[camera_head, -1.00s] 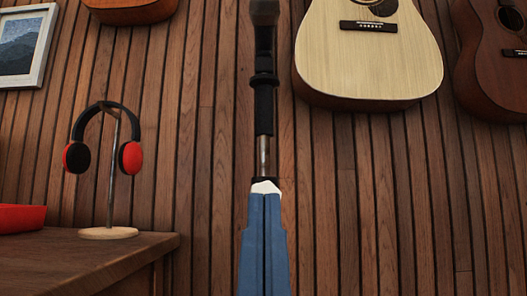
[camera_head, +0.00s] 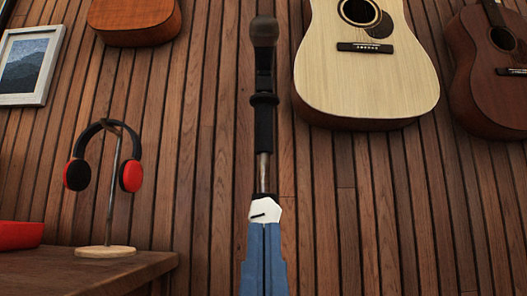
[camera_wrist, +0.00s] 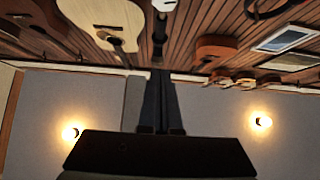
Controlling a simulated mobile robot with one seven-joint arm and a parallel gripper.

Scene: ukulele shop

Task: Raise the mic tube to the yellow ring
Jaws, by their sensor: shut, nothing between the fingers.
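The mic stand rises upright in the middle of the head view. It has a dark mic head (camera_head: 264,31), a black collared sleeve (camera_head: 264,125) and a bare metal mic tube (camera_head: 263,172) below. A blue part of mine with a white end covers whatever lies lower. My gripper (camera_wrist: 161,76) shows in the wrist view with its dark fingers together and nothing between them. They point toward a dark upright piece of the stand (camera_wrist: 160,35). I cannot tell whether they touch the tube. No yellow ring shows in either view.
A wooden table (camera_head: 140,264) at left holds a headphone stand (camera_head: 110,190) with red-and-black headphones (camera_head: 130,176) and a red object (camera_head: 20,235). A pale guitar (camera_head: 365,85) and a brown one (camera_head: 490,75) hang on the slatted wall at right. A framed picture (camera_head: 28,65) hangs upper left.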

